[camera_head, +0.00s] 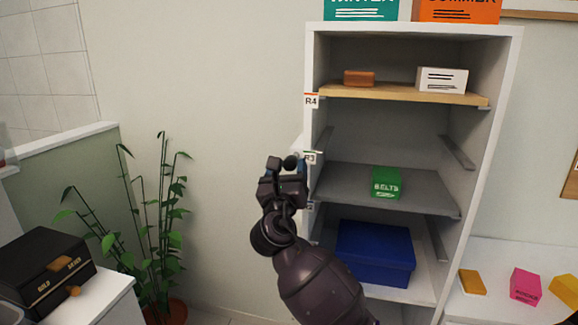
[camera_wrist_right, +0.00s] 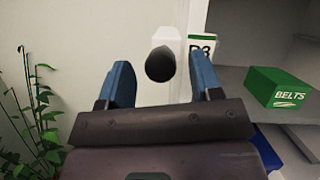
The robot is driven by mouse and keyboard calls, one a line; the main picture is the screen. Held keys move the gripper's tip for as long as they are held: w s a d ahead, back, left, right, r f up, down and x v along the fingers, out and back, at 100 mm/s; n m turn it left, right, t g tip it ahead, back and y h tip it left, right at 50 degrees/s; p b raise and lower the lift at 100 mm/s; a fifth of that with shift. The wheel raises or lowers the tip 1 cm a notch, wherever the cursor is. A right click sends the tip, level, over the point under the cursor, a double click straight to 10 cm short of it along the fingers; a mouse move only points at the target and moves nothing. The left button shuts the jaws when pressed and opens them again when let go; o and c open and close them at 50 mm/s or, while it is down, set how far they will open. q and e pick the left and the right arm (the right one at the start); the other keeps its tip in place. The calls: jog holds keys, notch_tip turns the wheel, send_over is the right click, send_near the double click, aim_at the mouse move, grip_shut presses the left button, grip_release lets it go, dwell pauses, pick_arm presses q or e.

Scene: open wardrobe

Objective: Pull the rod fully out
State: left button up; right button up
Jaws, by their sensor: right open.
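A dark round knob (camera_wrist_right: 160,64), which looks like the near end of the rod, shows between my right gripper's fingers in the right wrist view. It stands in front of a white upright block (camera_wrist_right: 163,40) at the wardrobe's left edge, beside the R3 label. The rest of the rod is hidden behind it. My right gripper (camera_wrist_right: 160,85) is open, with a blue finger on each side of the knob and visible gaps. In the head view, my right gripper (camera_head: 286,167) is at the wardrobe's left side, by the R3 label (camera_head: 310,158). My left gripper is not in view.
The open wardrobe (camera_head: 314,60) has a wooden shelf (camera_head: 400,93) above and a grey shelf (camera_head: 420,190) holding a green BELTS box (camera_head: 387,182). A blue box (camera_head: 375,252) sits below. A plant (camera_head: 160,225) stands left, with clear wall between it and the wardrobe.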

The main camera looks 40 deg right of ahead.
jog(key=shift+w+d+r, duration=0.2)
jog(key=shift+w+d, duration=0.2)
jog(key=shift+d, duration=0.05)
jog(key=shift+c, duration=0.2)
grip_shut()
